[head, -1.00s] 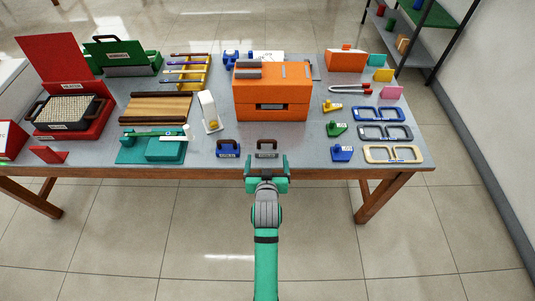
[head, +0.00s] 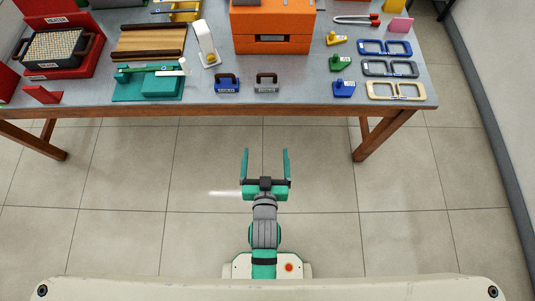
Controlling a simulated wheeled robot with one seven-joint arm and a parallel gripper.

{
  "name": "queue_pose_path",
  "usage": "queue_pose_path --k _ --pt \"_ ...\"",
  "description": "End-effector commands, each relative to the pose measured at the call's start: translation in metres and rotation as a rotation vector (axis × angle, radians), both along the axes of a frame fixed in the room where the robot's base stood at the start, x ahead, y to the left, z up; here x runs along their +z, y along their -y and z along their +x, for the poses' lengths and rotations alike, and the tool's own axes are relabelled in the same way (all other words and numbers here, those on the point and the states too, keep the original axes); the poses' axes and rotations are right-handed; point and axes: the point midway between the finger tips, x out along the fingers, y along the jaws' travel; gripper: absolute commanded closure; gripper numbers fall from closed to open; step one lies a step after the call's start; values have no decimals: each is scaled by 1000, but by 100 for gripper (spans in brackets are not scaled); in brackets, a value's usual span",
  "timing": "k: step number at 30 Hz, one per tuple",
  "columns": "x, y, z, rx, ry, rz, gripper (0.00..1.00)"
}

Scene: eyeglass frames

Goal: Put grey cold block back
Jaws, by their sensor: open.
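The grey block (head: 266,86) with a dark handle and a small label stands near the table's front edge, in the middle. A similar blue block (head: 227,86) with a dark handle stands just to its left, apart from it. My gripper (head: 265,154) is open and empty, in front of the table and over the floor. Its two green fingers point toward the table, below the grey block in the picture and clear of it.
The table (head: 300,100) holds an orange box (head: 271,30) behind the blocks. A teal fixture (head: 150,84) stands to the left. Green (head: 340,63) and blue (head: 343,88) pieces and several eyeglass frames (head: 390,68) lie to the right. Bare tabletop lies between.

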Motion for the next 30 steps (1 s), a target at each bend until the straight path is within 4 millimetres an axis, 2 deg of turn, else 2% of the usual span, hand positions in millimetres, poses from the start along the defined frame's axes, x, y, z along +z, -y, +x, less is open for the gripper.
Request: queue_pose_path --k 1,6,12,15,21,30 --pt "-2 0 -22 0 -2 0 11" --pt "9 1 -81 -1 24 -2 11" --pt "33 3 -144 3 55 -9 11" --pt "47 4 -168 3 69 -12 11" --pt "66 6 -193 6 88 -15 11" --pt "70 6 -196 6 93 -16 11"
